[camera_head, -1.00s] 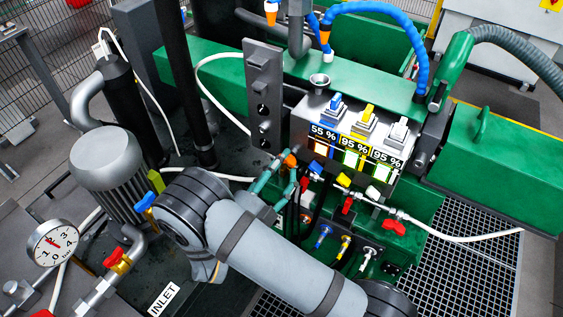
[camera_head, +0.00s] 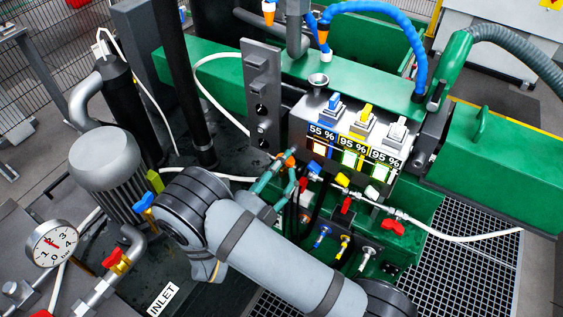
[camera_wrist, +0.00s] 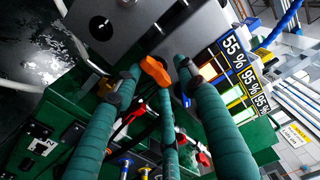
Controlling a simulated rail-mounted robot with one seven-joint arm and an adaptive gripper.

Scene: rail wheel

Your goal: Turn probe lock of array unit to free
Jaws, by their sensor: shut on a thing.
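My gripper (camera_wrist: 158,80) has teal fingers closed around the orange lever. In the head view my gripper (camera_head: 278,178) is partly hidden by my arm. No readable label marks the lever as the probe lock.
Red (camera_head: 347,205), yellow (camera_head: 343,179) and white valve handles crowd the unit's front below the displays. An upright grey plate with holes (camera_head: 262,90) stands to the left. A white hose (camera_head: 460,238) runs right over floor grating. A gauge (camera_head: 52,246) and motor (camera_head: 105,170) stand left.

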